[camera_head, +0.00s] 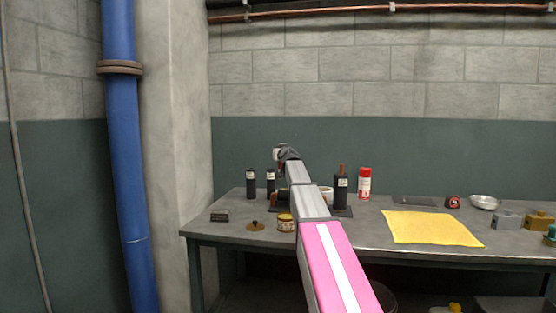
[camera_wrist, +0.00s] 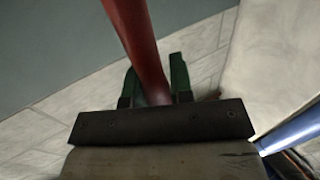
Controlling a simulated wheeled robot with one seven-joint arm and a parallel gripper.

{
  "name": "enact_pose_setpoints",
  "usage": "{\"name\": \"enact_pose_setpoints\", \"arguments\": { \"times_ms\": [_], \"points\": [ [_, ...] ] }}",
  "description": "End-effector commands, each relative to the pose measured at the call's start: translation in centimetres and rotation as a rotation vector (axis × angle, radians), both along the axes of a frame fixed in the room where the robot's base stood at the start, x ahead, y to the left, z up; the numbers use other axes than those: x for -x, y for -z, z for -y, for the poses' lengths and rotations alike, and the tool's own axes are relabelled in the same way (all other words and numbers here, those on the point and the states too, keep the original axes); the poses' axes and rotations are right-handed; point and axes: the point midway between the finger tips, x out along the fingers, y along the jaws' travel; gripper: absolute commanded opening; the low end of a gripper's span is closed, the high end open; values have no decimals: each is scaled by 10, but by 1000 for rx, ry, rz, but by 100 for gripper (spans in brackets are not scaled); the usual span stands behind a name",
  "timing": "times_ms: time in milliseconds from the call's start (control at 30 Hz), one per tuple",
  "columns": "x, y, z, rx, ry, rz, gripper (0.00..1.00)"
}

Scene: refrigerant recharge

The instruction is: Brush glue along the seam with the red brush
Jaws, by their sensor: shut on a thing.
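In the wrist view, the red brush handle (camera_wrist: 131,30) runs from the top edge down between the two green-padded fingers of my gripper (camera_wrist: 154,85). The fingers are shut on it. A dark riveted band (camera_wrist: 160,121) and a pale beige part (camera_wrist: 160,160) below it look like the brush head. In the head view, the end of my arm (camera_head: 288,153) is raised above the back of the bench, and the brush is hard to make out. A small yellow-labelled jar (camera_head: 286,223) stands at the bench front; its contents are unclear. I cannot make out the seam.
The bench (camera_head: 350,228) holds dark bottles (camera_head: 250,184), a brown round lid (camera_head: 255,226), a red spray can (camera_head: 364,184), a yellow cloth (camera_head: 430,228) and a metal bowl (camera_head: 484,202). A blue pipe (camera_head: 124,150) stands left of the bench, beside a concrete pillar (camera_head: 172,130).

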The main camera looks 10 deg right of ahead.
Motion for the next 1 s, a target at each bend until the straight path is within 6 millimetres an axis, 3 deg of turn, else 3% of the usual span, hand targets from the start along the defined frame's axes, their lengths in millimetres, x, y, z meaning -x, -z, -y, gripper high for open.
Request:
{"name": "enact_pose_setpoints", "arguments": {
  "times_ms": [400,1000],
  "points": [
    [-6,-31,5,1,-3,0,0],
    [0,-26,3,1,0,-2,0]
  ]
}}
